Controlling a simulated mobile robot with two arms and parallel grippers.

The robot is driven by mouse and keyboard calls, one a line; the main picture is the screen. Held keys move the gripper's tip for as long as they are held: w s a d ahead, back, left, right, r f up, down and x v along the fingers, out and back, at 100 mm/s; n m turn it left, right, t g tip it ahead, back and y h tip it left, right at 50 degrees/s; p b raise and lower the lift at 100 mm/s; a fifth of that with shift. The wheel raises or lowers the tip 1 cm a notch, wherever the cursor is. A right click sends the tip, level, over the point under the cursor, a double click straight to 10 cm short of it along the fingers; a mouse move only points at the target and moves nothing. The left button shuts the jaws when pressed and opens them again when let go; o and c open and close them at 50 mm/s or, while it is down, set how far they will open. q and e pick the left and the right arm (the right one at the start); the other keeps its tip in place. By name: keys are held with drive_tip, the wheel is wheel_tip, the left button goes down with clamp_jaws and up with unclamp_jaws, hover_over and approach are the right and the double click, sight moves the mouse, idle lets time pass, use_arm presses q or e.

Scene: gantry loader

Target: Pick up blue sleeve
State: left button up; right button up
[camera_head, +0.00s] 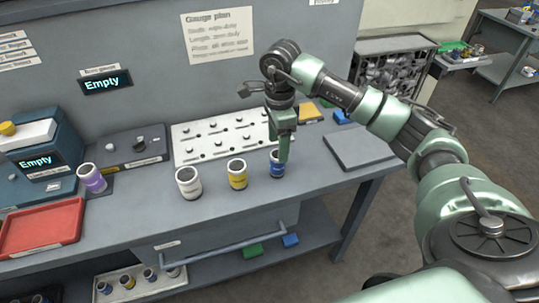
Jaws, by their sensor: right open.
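The blue sleeve (277,171) stands upright near the front right of the grey bench, with a blue band around it. My right gripper (281,152) points down right at the sleeve's top and is open. Its green fingers partly cover the sleeve's upper rim. I cannot tell from this view whether the fingers touch the sleeve or are around it. My left gripper is not in view.
A yellow-banded sleeve (238,175) and a white sleeve (189,184) stand left of the blue one. A purple sleeve (92,179) is farther left, by a red tray (41,229). A white peg board (205,150) lies behind; a grey pad (358,151) lies right.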

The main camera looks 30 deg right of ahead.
sight(277, 163)
drive_tip(key=shift+s+f+p, duration=0.2)
drive_tip(key=shift+f+p, duration=0.05)
drive_tip(key=shift+f, duration=0.35)
drive_tip(key=shift+s+f+p, duration=0.15)
drive_tip(key=shift+f+p, duration=0.05)
drive_tip(key=shift+f, duration=0.4)
drive_tip(key=f, duration=0.1)
drive_tip(key=f+p, duration=0.1)
drive_tip(key=f, duration=0.3)
drive_tip(key=shift+w+a+p, duration=0.1)
drive_tip(key=shift+w+p, duration=0.15)
drive_tip(key=shift+p, duration=0.1)
drive_tip(key=shift+r, duration=0.1)
clamp_jaws()
